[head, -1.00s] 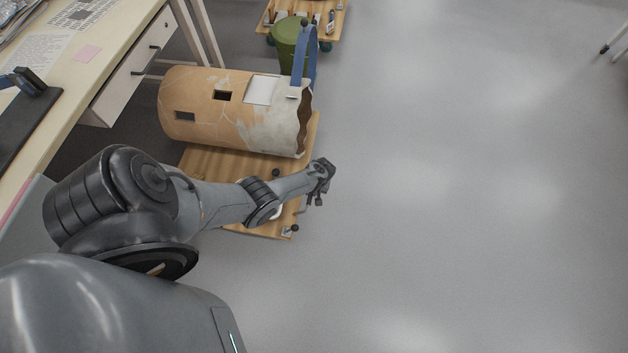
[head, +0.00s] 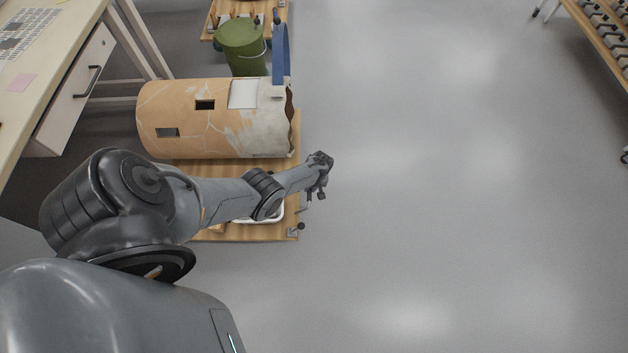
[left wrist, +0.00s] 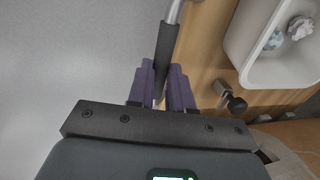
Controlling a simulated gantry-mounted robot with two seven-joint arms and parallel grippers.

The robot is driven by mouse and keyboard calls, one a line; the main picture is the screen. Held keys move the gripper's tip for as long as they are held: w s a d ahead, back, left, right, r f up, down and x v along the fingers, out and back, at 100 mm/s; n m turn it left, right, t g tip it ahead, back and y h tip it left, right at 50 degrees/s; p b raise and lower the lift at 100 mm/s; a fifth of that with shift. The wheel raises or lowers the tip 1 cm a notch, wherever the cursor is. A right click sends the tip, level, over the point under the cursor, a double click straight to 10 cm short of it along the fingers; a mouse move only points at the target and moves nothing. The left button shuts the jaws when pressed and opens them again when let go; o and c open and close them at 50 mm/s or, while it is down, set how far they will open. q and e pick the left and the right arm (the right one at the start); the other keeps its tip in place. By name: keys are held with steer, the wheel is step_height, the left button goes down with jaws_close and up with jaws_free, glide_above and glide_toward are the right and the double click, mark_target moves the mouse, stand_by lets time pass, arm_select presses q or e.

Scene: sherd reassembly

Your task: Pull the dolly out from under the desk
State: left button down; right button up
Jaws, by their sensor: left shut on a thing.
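The dolly (head: 262,235) is a low wooden platform on the floor to the right of the desk (head: 22,95). A large cracked tan and grey clay vessel (head: 185,125) lies on its side on it, with a blue band standing at its right end. My left gripper (head: 320,190) is at the dolly's right edge. In the left wrist view its purple fingers (left wrist: 160,90) are closed around the dark grip of a metal handle (left wrist: 166,48) beside the board. My forearm hides part of the dolly. My right gripper is not in view.
A white tray (left wrist: 270,65) with crumpled bits sits on the dolly, next to a black knob (left wrist: 236,104). A shelf rack (head: 598,45) stands at far right. The floor between is clear.

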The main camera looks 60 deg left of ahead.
arm_select(q)
steer(key=c, duration=1.2)
jaws_free()
steer(key=shift+s+f, duration=0.1)
steer(key=shift+o, duration=0.8)
steer(key=shift+w, duration=0.3)
steer(key=shift+r+p, duration=0.4)
steer(key=shift+r, duration=0.15)
steer(key=p+v, duration=0.7)
steer(key=v, duration=0.2)
steer(key=shift+d+r+p, duration=0.15)
steer(key=shift+r+p, duration=0.2)
steer(key=shift+r, duration=0.05)
